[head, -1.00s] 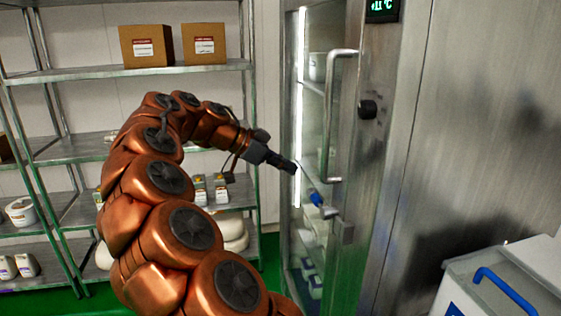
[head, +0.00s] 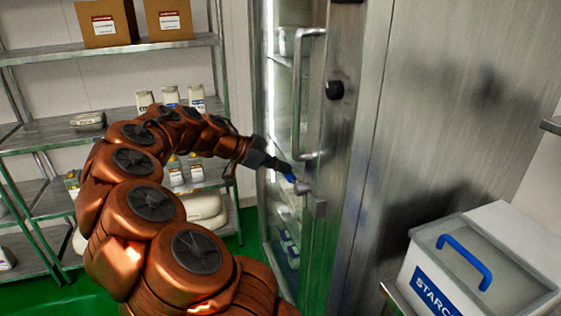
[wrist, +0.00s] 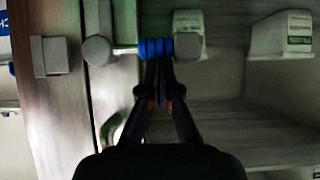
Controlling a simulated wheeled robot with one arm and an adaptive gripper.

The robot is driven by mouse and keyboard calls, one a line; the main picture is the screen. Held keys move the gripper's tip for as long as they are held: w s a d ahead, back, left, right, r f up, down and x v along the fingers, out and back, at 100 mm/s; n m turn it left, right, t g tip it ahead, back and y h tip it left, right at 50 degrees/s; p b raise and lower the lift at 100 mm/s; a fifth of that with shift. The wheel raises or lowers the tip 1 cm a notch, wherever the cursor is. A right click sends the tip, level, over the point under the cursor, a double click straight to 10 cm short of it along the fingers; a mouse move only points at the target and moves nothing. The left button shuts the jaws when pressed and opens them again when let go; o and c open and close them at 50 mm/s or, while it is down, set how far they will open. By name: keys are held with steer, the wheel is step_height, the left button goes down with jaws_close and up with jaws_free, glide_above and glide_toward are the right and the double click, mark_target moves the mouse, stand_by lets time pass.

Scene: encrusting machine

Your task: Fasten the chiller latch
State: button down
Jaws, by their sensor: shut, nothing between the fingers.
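The chiller latch is a short grey lever with a ribbed blue grip (head: 291,178) on the glass door (head: 290,215), below the long door handle (head: 298,100). In the wrist view its blue grip (wrist: 157,48) lies level, with a round grey pivot (wrist: 98,50) to its left. A square grey catch block (head: 320,208) sits on the door frame; in the wrist view this block (wrist: 52,57) is left of the pivot, apart from the lever. My gripper (head: 281,170) is shut and empty; its fingertips (wrist: 158,66) are at the blue grip and seem to touch it.
A white starch bin (head: 470,265) with a blue handle stands at the lower right. Metal shelves (head: 110,50) with boxes and tubs stand at the left.

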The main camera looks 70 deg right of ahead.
steer(key=shift+f, duration=0.1)
stand_by(0.3)
steer(key=shift+d+f, duration=0.1)
steer(key=shift+f, duration=0.05)
